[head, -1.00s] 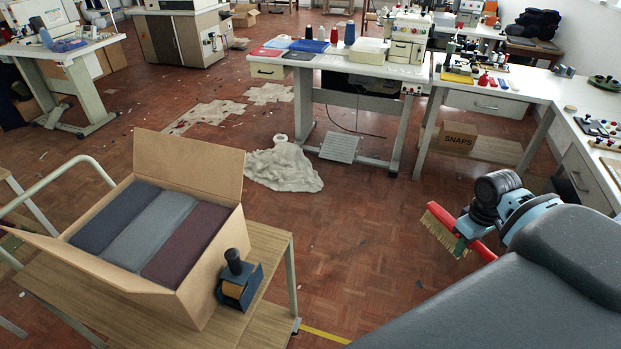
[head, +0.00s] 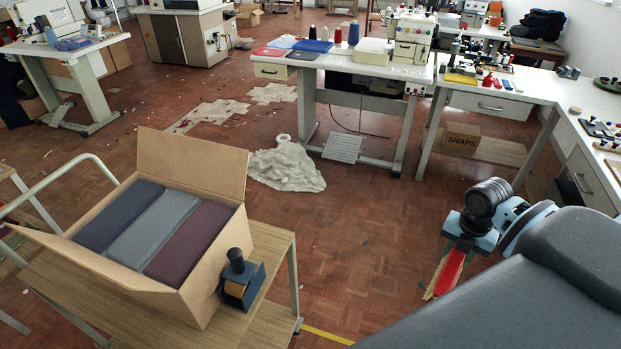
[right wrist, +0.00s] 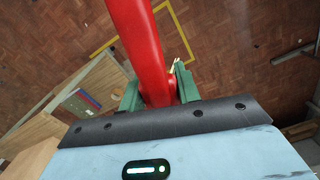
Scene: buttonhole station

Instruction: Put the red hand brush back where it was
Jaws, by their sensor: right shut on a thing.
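The red hand brush (head: 449,274) is held by my right gripper (head: 461,244) above the floor, at the right of the head view. It hangs steeply, its pale bristles at its left side. In the right wrist view the smooth red part of the brush (right wrist: 140,50) stands between the green fingers of the right gripper (right wrist: 155,92), which are shut on it. Only a few bristles show there. My left gripper is not in view.
A wooden trolley (head: 265,240) carries an open carton (head: 190,160) of folded cloth and a dark-handled tool (head: 238,280). A white sewing table (head: 345,68) and a white bench (head: 520,88) stand behind. A crumpled pale cloth (head: 285,167) lies on the floor; the floor around the brush is clear.

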